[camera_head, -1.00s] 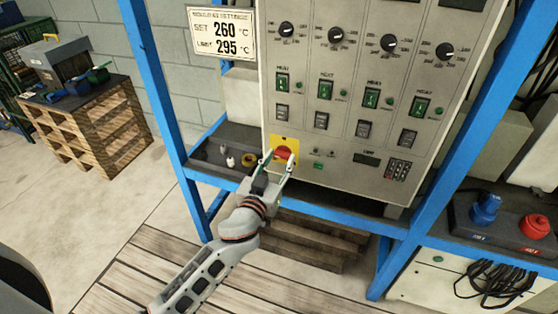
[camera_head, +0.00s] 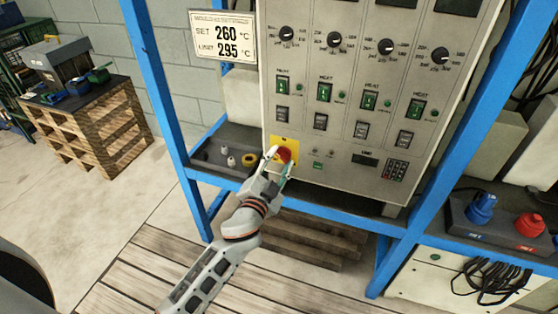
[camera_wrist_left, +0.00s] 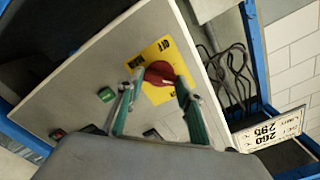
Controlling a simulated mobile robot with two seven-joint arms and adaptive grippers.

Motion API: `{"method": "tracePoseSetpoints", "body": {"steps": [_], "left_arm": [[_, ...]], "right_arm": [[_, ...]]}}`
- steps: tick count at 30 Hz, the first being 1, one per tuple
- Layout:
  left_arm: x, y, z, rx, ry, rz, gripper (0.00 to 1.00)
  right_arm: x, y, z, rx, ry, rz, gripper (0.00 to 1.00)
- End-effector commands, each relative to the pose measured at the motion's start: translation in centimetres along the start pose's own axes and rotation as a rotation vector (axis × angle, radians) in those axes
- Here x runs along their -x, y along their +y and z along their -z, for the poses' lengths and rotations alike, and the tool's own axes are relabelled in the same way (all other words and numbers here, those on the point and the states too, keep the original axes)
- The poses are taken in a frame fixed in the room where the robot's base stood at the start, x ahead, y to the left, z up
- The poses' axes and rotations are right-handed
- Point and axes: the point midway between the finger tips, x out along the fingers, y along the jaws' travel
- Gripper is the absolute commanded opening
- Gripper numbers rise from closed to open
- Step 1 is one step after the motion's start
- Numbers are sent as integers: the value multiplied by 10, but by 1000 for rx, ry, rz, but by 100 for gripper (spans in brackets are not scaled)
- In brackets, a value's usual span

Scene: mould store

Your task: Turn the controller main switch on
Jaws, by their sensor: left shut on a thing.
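The controller main switch is a red rotary knob (camera_head: 284,155) on a yellow plate (camera_head: 276,143) at the lower left of the grey control panel (camera_head: 340,150). My left gripper (camera_head: 279,164) is at the knob, one finger on either side. In the left wrist view the red knob (camera_wrist_left: 159,73) lies between the fingertips of the left gripper (camera_wrist_left: 157,83), so it is shut on the knob. The yellow plate (camera_wrist_left: 150,55) carries dark lettering beside the knob. The fingers hide part of the knob in the head view. My right gripper is out of view.
Dials and green-lit heat switches (camera_head: 325,92) sit above on the panel. A blue frame (camera_head: 160,90) surrounds it. A shelf with small parts (camera_head: 225,155) is left of the switch. Blue and red connectors (camera_head: 530,224) stand at the right.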

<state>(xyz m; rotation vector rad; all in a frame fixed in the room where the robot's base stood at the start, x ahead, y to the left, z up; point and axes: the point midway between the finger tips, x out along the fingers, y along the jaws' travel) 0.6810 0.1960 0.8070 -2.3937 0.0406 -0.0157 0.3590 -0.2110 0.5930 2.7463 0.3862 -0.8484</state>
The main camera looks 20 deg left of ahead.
Motion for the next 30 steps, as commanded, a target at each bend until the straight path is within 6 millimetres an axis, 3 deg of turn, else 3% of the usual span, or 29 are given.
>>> {"method": "tracePoseSetpoints", "body": {"steps": [18,30], "left_arm": [[0,0,1,-569,2,1,14],[0,1,1,-790,2,1,14]], "right_arm": [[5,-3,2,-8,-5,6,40],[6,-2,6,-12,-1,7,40]]}}
